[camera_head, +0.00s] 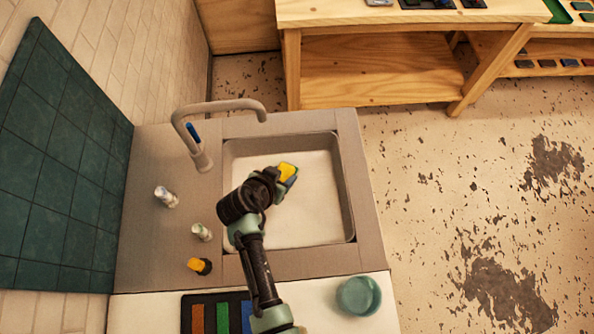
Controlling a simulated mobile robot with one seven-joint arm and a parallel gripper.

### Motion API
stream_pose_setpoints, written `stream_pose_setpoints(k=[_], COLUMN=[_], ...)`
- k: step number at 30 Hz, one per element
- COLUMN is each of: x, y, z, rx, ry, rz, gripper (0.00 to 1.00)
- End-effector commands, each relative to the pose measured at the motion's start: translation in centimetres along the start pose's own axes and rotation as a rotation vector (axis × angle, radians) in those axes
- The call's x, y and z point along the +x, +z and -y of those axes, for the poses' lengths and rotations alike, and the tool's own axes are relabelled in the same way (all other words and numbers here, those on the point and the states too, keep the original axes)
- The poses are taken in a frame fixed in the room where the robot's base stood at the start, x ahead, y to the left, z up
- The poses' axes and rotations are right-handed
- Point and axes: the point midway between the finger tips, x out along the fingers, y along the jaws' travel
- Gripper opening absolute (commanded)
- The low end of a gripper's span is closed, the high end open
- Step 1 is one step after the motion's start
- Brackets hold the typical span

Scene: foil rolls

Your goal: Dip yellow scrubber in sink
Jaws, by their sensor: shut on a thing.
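The yellow scrubber (288,171) shows a yellow face and a darker bluish side. My gripper (276,178) is shut on it and reaches over the sink (310,220) from the lower left. The scrubber is over the upper middle of the basin. I cannot tell how high it is above the basin floor or whether it touches anything. My wrist hides the fingers and part of the scrubber. The basin looks pale inside, and I cannot make out a water surface.
A grey faucet (240,105) arches from the sink's upper left. A teal bowl (358,295) and a tray with coloured strips (196,316) lie in front. A wooden bench (380,75) stands behind.

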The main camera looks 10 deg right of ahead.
Motion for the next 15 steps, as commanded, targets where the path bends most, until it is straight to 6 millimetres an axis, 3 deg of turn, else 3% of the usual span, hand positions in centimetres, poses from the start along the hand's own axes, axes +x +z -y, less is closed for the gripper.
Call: stream_pose_setpoints(k=[15], x=[2.0], y=[1.8], z=[0.4], rx=[-0.003], ry=[-0.006], rz=[-0.004], gripper=[0.05])
